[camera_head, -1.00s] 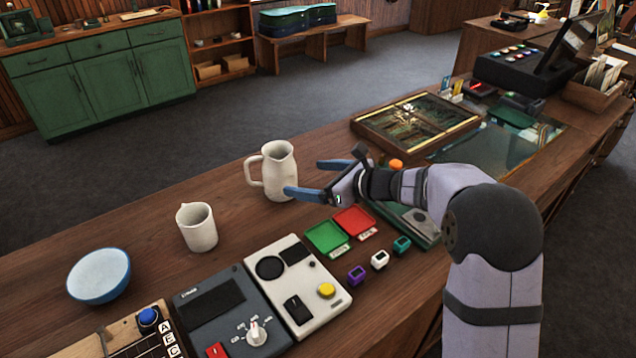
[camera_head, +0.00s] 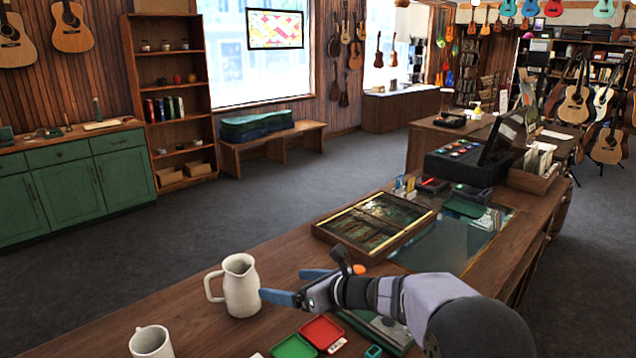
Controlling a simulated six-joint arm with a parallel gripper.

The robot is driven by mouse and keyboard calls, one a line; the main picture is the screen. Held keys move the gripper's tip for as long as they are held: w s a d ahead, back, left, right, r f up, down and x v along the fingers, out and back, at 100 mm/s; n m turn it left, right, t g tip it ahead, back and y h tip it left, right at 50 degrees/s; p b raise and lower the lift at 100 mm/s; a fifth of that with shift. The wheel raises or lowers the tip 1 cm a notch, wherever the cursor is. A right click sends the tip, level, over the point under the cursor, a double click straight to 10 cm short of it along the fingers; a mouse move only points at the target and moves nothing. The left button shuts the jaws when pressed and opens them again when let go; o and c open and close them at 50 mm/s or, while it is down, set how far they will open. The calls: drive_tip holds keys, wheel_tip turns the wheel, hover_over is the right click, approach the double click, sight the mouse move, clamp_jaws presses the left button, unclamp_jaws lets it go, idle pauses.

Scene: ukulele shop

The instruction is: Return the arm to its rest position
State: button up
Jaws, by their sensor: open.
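My gripper (camera_head: 290,286) is open above the wooden counter (camera_head: 195,278), its two blue fingers spread and pointing left. Nothing shows between the fingers. The white pitcher (camera_head: 240,287) stands upright just left of the fingertips; the lower finger comes close to its right side, and I cannot tell whether they touch. My arm (camera_head: 415,297) reaches in from the lower right, bent, with its dark joint at the bottom edge.
A white mug (camera_head: 151,342), a green tray (camera_head: 293,347) and a red tray (camera_head: 321,332) are on the near counter. A framed panel (camera_head: 375,225) and a dark console (camera_head: 470,160) lie beyond my arm. Open floor (camera_head: 270,200) lies behind the counter.

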drive_tip(key=d+r+m+t+h+p, duration=0.35)
drive_tip(key=d+m+h+p, duration=0.2)
drive_tip(key=d+m, duration=0.8)
drive_tip(key=s+d+m+g+h+p, duration=0.4)
drive_tip(key=s+d+m, duration=0.4)
drive_tip(key=m, duration=0.5)
drive_tip(key=s+d+m+g+h+p, duration=0.1)
drive_tip(key=s+m+g+p, duration=0.6)
drive_tip(key=s+m, duration=1.1)
drive_tip(key=s, duration=0.7)
drive_tip(key=shift+f, duration=0.15)
